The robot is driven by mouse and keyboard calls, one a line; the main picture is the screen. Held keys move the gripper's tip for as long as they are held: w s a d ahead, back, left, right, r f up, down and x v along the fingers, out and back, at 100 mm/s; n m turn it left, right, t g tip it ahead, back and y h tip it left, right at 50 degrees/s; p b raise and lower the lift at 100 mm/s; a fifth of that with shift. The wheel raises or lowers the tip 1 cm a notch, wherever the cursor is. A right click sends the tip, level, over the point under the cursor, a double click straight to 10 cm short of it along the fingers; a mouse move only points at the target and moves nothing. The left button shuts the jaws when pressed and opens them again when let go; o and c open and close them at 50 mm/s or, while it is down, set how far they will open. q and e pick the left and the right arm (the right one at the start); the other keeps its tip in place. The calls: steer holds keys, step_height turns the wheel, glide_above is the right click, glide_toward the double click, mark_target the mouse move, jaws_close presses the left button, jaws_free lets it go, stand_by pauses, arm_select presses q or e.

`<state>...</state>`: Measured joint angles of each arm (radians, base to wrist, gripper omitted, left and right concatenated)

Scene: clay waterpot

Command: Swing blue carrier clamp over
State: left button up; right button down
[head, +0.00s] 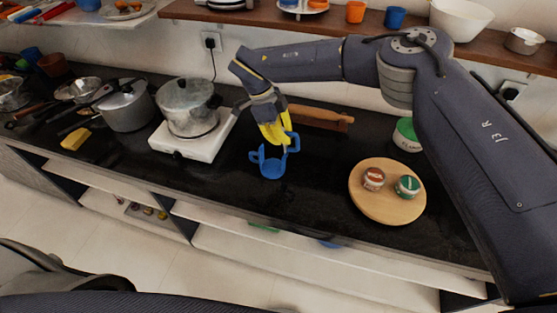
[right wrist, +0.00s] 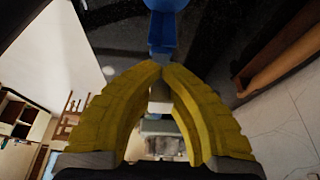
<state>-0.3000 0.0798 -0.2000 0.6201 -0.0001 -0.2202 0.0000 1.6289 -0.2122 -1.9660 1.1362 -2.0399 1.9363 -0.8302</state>
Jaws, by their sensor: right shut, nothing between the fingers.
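The blue carrier clamp (head: 271,167) stands on the black counter near its front edge, with looped arms rising at its sides. My right gripper (head: 284,142), with yellow fingers, is just above and behind it, by its right raised arm. The fingers partly overlap that arm in the head view, and I cannot tell whether they touch it. In the right wrist view, the blue clamp (right wrist: 163,28) shows at the top, beyond the fingertips. The right gripper's fingertips (right wrist: 156,68) meet with nothing held. My left gripper is not in view.
A round wooden board (head: 386,207) with two small jars lies to the right. A white stove (head: 194,140) with a pot (head: 187,108) stands left. A rolling pin (head: 320,118) lies behind the clamp. The counter between clamp and board is clear.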

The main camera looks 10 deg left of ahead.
steer(key=shift+a, duration=0.1)
stand_by(0.3)
steer(key=shift+a+f+h, duration=0.15)
steer(key=shift+a+h, duration=0.25)
steer(key=shift+h, duration=0.4)
steer(key=shift+w+f, duration=0.1)
